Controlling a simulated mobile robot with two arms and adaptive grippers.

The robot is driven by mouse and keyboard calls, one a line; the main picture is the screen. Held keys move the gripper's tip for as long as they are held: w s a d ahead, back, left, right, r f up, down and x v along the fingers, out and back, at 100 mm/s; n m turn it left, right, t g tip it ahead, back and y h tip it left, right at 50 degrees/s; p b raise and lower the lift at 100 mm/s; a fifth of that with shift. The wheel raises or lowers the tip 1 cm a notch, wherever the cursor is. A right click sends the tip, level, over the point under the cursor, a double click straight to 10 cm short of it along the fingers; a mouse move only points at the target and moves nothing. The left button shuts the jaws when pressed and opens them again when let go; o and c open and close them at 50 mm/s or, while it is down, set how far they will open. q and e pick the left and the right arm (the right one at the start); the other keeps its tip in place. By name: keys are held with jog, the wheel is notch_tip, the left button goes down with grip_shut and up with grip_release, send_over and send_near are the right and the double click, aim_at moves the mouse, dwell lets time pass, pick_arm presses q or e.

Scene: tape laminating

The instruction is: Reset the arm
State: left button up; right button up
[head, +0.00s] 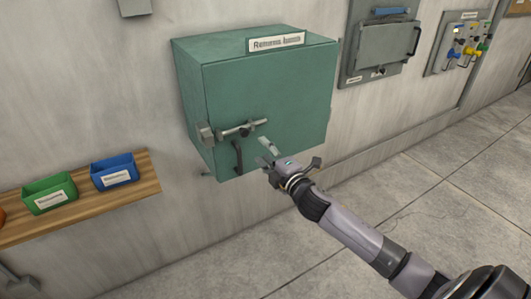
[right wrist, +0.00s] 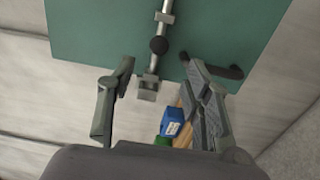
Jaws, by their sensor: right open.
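My right arm comes in from the lower right in the head view. My right gripper (head: 287,163) is in front of the lower right part of a green wall cabinet (head: 265,85). Its fingers are spread with nothing held between them. In the right wrist view the open right gripper (right wrist: 158,78) faces the cabinet (right wrist: 90,30), with the latch bar (right wrist: 157,45) showing between and beyond the fingers. The cabinet door looks closed. My left gripper is in neither view.
A dark door handle (head: 238,157) and the latch bar (head: 243,129) stick out from the cabinet front. A wooden shelf (head: 150,185) at left holds a green bin (head: 50,193) and a blue bin (head: 115,171). A grey wall panel (head: 383,45) hangs right. Floor at right is clear.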

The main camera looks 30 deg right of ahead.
jog(key=shift+f, duration=0.15)
jog(key=s+d+f+m+g+h, duration=0.1)
jog(key=s+f+m+g, duration=0.15)
jog(key=f, duration=0.85)
jog(key=s+d+f+m+g, duration=0.2)
jog(key=f+m, duration=0.1)
jog(key=f, duration=0.9)
jog(key=s+a+f+m+g, duration=0.1)
jog(key=s+f+m+g, duration=0.1)
jog(key=s+f, duration=0.45)
jog(key=s+f+m+g, duration=0.1)
jog(key=s+f+g, duration=0.15)
jog(key=f, duration=0.75)
jog(key=s+a+f+m+g, duration=0.2)
jog(key=s+a+f, duration=0.1)
jog(key=s+f, duration=0.6)
jog(key=s+a+f+m+g, duration=0.25)
jog(key=s+f, duration=0.45)
jog(key=s, duration=0.4)
jog(key=s+a+f+m+g, duration=0.1)
jog(key=s+a+f, duration=0.2)
jog(key=s, duration=0.7)
jog(key=s+a+f+m+g+y, duration=0.1)
jog(key=s+a+f+g, duration=0.1)
jog(key=s, duration=0.8)
jog(key=a+f, duration=0.1)
jog(key=a, duration=0.1)
jog(key=shift+s+a+f+m, duration=0.15)
jog(key=shift+s+a+m, duration=0.15)
jog(key=shift+s, duration=0.05)
